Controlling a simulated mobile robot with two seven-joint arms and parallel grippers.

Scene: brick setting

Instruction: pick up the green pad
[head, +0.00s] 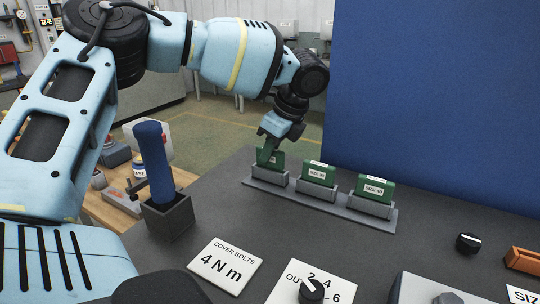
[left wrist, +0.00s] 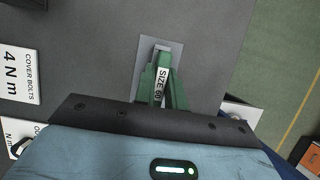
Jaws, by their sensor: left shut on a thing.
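A green pad (head: 276,160) stands upright in the leftmost slot of a grey holder rack (head: 340,206). Two similar green pads, one in the middle slot (head: 319,174) and one in the right slot (head: 376,188), stand beside it with white labels. My left gripper (head: 268,151) reaches down from above and is shut on the leftmost pad, which still sits in its slot. In the left wrist view the pad's white SIZE label (left wrist: 161,86) shows between the fingers, with the grey slot around it. The fingers hide part of the pad. My right gripper is not in view.
A blue-handled tool (head: 154,160) stands in a dark square holder (head: 168,216) left of the rack. A "COVER BOLTS 4 Nm" card (head: 225,265) and a knob panel (head: 311,290) lie in front. A blue panel (head: 430,90) rises behind the rack.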

